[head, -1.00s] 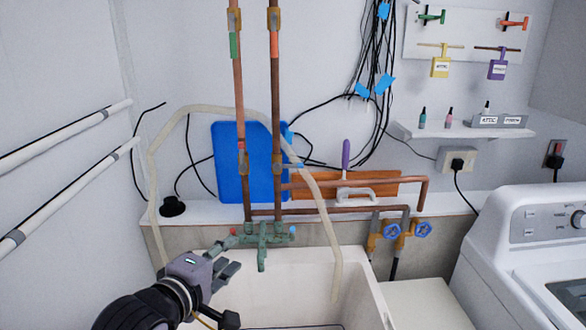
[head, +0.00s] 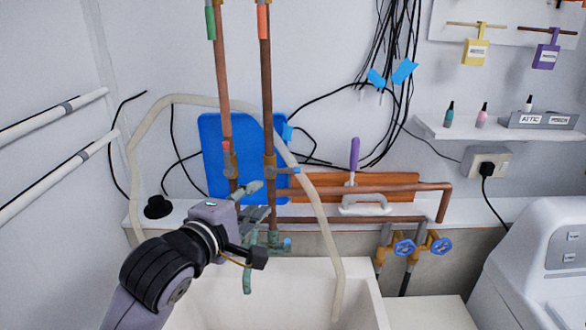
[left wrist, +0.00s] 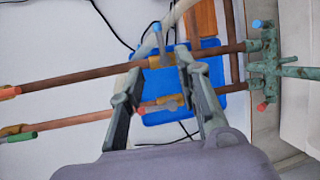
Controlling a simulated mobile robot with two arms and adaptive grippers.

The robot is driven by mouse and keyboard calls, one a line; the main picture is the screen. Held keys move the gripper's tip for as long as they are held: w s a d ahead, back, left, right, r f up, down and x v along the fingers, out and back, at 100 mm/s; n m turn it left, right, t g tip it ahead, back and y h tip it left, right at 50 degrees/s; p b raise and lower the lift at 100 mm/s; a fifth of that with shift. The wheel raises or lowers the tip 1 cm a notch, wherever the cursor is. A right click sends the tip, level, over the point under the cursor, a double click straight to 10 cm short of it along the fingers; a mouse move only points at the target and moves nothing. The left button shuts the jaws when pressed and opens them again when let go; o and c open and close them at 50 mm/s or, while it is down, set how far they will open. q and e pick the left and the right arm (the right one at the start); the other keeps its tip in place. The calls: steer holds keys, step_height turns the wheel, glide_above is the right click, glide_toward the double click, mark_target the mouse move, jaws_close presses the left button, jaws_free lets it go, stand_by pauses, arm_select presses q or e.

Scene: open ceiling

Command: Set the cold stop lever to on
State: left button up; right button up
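The blue-tipped cold stop lever (head: 288,170) sticks out to the right, crosswise to the right-hand copper pipe, from a brass valve (head: 269,168). In the left wrist view the lever (left wrist: 157,32) also stands crosswise, above the space between my fingers. The red-tipped lever (head: 226,147) on the left pipe lies along its pipe. My left gripper (head: 258,200) is open and empty, in front of the pipes and a little below the blue lever. Both its fingers (left wrist: 163,85) show in the wrist view. My right gripper is out of view.
A green tap (head: 272,242) sits under the pipes above the white sink (head: 300,285). A pale hose (head: 318,210) arches close to the right of the blue lever. A blue board (head: 212,150) leans behind the pipes. Blue-wheel valves (head: 404,246) stand right.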

arm_select(q)
steer(key=w, duration=0.2)
steer(key=p, duration=0.4)
glide_toward(291, 171)
steer(key=x, duration=0.7)
steer(key=shift+w, duration=0.1)
steer(key=shift+w+d+f, duration=0.1)
steer(key=shift+w+d, duration=0.1)
steer(key=shift+w, duration=0.25)
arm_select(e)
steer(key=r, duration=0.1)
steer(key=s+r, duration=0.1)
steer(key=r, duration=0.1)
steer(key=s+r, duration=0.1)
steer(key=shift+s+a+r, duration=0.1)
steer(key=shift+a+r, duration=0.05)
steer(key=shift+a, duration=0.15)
arm_select(q)
steer(key=shift+c, duration=0.3)
jaws_close()
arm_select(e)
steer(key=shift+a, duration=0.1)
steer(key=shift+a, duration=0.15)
